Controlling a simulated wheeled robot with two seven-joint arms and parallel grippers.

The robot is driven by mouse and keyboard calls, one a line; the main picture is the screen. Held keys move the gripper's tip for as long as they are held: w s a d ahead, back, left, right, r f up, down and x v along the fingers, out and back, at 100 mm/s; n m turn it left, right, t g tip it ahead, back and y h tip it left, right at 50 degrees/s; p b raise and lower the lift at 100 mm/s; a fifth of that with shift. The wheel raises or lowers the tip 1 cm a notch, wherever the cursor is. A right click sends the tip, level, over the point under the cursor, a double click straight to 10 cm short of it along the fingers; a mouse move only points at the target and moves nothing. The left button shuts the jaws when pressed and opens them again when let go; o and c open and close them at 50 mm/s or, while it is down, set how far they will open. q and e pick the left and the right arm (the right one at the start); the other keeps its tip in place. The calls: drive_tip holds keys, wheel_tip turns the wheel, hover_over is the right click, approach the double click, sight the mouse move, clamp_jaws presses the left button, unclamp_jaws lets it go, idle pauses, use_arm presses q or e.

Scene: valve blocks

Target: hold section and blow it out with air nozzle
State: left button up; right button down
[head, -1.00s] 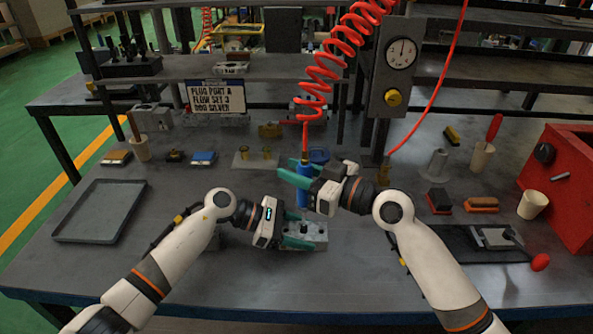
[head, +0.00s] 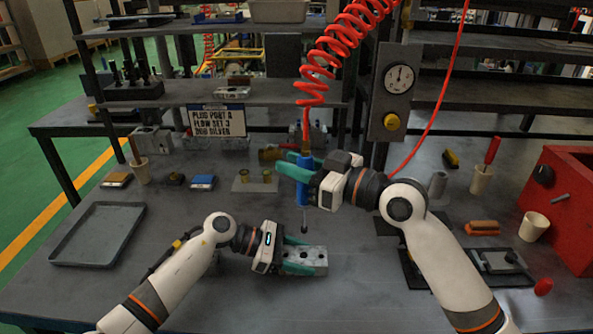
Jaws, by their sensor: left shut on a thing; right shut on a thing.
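The section is a grey metal valve block (head: 314,261) with holes in its top face, low on the table near the middle. My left gripper (head: 296,255) is shut on its left part, with teal fingers along its sides. The air nozzle (head: 303,188) is a blue tool with a dark tip pointing down, hung on the red coiled hose (head: 335,55). My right gripper (head: 300,172) is shut on the nozzle's blue body. The nozzle is upright, its tip above and behind the block and apart from it. The far finger is partly hidden.
An empty grey tray (head: 97,235) lies at the left. A red box (head: 563,205), a white cup (head: 533,226) and brushes stand at the right. A pressure gauge (head: 399,79) is on the post. The front of the table is clear.

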use_arm(q)
drive_tip(key=o, duration=1.4)
